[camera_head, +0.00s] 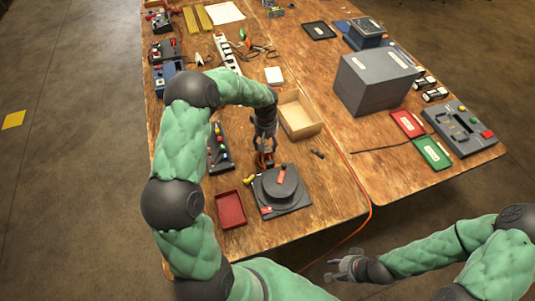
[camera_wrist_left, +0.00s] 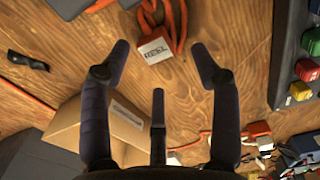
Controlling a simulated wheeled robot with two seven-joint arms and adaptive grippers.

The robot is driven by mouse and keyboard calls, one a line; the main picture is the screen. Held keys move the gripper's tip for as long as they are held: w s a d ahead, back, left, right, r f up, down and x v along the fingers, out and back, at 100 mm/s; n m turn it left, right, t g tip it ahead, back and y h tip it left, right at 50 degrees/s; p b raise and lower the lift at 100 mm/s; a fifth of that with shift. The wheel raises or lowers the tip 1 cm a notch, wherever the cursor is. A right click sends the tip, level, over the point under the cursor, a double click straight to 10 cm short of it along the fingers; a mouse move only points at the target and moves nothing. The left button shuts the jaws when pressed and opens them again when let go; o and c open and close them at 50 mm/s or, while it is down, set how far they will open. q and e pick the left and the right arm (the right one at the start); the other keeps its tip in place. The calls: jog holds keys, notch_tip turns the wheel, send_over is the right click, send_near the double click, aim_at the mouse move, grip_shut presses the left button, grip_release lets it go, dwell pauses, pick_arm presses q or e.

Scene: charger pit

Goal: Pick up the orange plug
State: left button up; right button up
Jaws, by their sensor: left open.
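In the left wrist view an orange plug (camera_wrist_left: 153,56) with a white label reading REEL lies on the wooden table, its orange cord looping up and away. My left gripper (camera_wrist_left: 160,52) is open, with its fingers spread on either side of the plug; nothing is held between them. In the head view my left gripper (camera_head: 266,150) points down at the table just behind the grey round reel unit (camera_head: 285,192), with a bit of orange showing at its tips. My right gripper (camera_head: 345,266) is open and empty, off the table's front edge.
An open cardboard box (camera_head: 300,116) stands close to the right of my left gripper. A button panel (camera_head: 217,150) is on its left, and a red tray (camera_head: 230,209) at the front left. A large grey box (camera_head: 375,80) is on the right table.

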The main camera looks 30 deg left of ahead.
aim_at(267, 149)
pick_arm(q)
jog(key=f, duration=0.1)
jog(key=f+b, duration=0.1)
jog(key=f, duration=0.3)
jog(key=shift+w+b, duration=0.25)
jog(key=shift+b, duration=0.15)
jog(key=shift+d, duration=0.1)
jog(key=shift+c, duration=0.3)
grip_shut()
